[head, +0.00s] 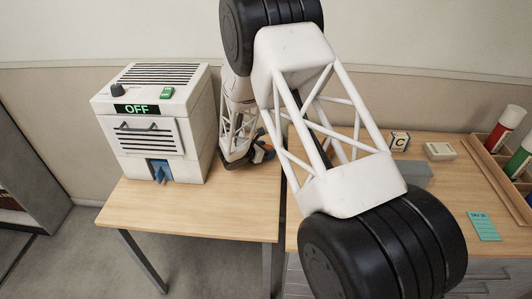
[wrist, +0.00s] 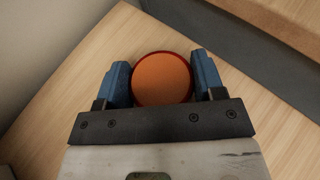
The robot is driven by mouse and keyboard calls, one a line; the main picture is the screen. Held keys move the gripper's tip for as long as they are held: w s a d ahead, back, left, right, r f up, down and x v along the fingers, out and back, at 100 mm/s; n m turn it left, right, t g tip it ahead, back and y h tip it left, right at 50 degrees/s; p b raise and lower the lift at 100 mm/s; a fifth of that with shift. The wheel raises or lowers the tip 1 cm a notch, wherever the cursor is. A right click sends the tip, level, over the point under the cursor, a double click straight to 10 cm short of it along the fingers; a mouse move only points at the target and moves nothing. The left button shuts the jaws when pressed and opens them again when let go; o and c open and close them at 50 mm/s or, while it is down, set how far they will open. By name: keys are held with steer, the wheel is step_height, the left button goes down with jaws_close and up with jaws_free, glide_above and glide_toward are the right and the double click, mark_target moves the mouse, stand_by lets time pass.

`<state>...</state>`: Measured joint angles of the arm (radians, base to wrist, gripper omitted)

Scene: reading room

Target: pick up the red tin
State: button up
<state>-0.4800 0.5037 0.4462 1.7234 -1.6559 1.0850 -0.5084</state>
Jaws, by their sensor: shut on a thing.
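The red tin (wrist: 162,82), round with an orange-red top and a darker red rim, sits between the two blue fingers of my gripper (wrist: 161,64) in the wrist view. The fingers are shut on its two sides. In the head view my gripper (head: 262,152) is low over the back right of the left wooden table, right of the white box. I cannot pick out the tin there; my arm and gripper hide it. Whether the tin touches the tabletop cannot be told.
A white box with an OFF display (head: 150,125) stands on the left table (head: 190,208). The right desk (head: 455,190) holds a letter block (head: 399,141), a small cream device (head: 440,151), a teal note (head: 484,226) and a wooden tray (head: 497,178) with tubes. A wall stands close behind.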

steer(key=shift+r, duration=0.15)
steer(key=shift+r, duration=4.85)
